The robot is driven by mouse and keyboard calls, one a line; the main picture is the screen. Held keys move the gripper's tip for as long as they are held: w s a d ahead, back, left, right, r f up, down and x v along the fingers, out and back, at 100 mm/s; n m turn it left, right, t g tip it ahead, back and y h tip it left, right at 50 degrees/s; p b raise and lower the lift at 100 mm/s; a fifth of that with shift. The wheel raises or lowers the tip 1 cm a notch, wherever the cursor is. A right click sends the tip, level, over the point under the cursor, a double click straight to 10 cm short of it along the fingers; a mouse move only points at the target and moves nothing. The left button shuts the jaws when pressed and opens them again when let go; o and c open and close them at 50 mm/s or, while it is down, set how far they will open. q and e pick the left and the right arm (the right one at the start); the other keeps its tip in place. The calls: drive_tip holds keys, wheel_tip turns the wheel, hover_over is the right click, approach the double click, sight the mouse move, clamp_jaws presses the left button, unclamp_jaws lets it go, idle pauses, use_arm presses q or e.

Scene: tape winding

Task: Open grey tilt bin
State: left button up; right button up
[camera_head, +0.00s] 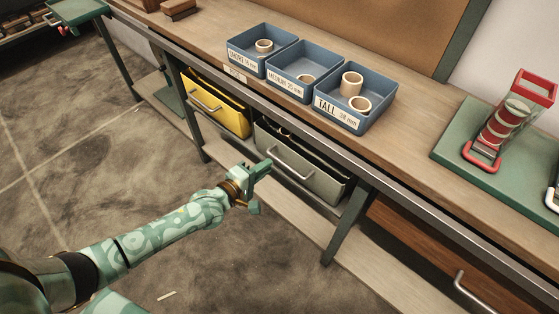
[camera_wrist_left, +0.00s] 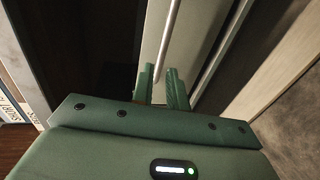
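The grey tilt bin (camera_head: 310,174) hangs under the bench front, with a bar handle (camera_head: 291,163) across its face. A dark gap shows above its front panel; how far it is tilted is hard to tell. My left gripper (camera_head: 266,167) is at the left side of the bin, near the handle. In the left wrist view, the two green fingers (camera_wrist_left: 164,88) are a little apart, and the handle bar (camera_wrist_left: 171,35) runs down toward the space between them. I cannot tell whether they touch it. My right gripper is in neither view.
A yellow bin (camera_head: 218,106) hangs left of the grey one. A bench leg (camera_head: 347,228) and a brown drawer (camera_head: 420,245) are to the right. A lower shelf (camera_head: 285,215) runs beneath. Blue trays (camera_head: 376,117) with tape rolls stand on the bench.

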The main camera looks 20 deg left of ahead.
sight(278, 159)
use_arm(q)
drive_tip(key=shift+b+x, duration=1)
drive_tip(key=shift+x, duration=1.9)
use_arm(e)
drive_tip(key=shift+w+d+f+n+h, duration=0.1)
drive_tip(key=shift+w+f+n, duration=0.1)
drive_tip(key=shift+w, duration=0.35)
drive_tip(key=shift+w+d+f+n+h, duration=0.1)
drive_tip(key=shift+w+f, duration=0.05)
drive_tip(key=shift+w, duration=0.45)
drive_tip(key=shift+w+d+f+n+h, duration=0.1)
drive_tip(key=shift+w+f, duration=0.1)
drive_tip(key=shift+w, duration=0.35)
use_arm(q)
clamp_jaws()
drive_tip(key=shift+d+f, duration=0.1)
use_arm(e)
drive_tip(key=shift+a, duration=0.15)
